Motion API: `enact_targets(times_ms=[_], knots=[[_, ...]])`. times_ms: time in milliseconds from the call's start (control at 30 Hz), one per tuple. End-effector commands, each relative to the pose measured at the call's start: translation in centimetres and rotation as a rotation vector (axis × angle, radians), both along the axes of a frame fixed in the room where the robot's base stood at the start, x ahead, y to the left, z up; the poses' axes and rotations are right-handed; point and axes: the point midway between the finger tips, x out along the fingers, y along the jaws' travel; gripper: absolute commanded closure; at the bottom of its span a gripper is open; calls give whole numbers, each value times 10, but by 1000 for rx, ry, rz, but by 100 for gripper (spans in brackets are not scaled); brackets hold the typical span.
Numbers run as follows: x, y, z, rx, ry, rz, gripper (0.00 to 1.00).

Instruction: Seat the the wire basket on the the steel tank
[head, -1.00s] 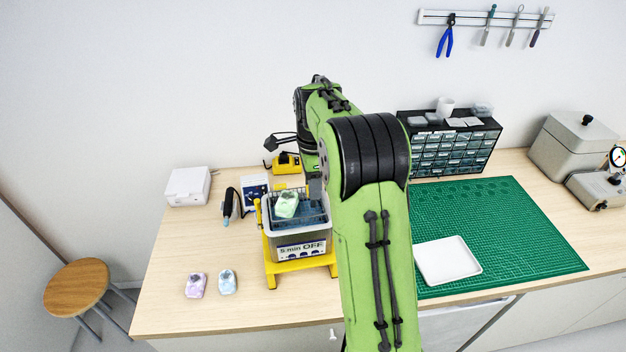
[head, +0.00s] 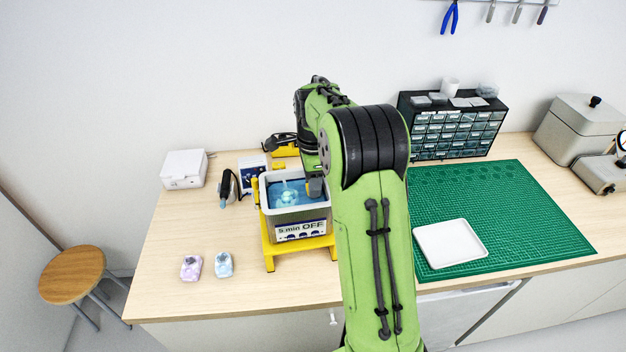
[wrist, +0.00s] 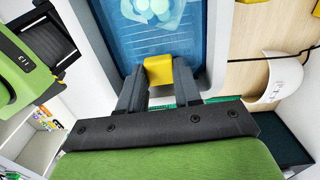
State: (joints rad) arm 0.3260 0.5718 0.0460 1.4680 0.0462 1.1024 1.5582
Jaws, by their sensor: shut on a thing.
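The steel tank (head: 297,213), with a "5 min OFF" label on its front, stands in a yellow stand (head: 268,248) and holds blue liquid. The wire basket (wrist: 124,42) is down inside the tank, its mesh under the liquid in the wrist view. A pale green piece (head: 288,197) lies in the basket, seen through the liquid. My gripper (wrist: 158,72) is shut on the basket's yellow grip (wrist: 158,66), at the tank's edge. In the head view the gripper (head: 316,187) is at the tank's right side. Whether the basket rests on the tank is hidden.
Two small pieces, lilac (head: 191,268) and pale blue (head: 223,264), lie on the bench front left. A white box (head: 184,169) and a dark hand tool (head: 228,187) are left of the tank. Right are a green mat (head: 510,215), white tray (head: 449,243) and drawer cabinet (head: 455,130).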

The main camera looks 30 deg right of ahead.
Motion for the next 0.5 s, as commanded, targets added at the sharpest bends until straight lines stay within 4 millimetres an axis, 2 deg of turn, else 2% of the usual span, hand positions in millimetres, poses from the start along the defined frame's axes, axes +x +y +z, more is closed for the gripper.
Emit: enact_targets(times_ms=[267, 300, 433, 500], knots=[[0, 0, 0, 0, -1, 0, 100], [0, 0, 0, 0, -1, 0, 61], [0, 0, 1, 0, -1, 0, 41], [0, 0, 0, 0, 0, 0, 37]])
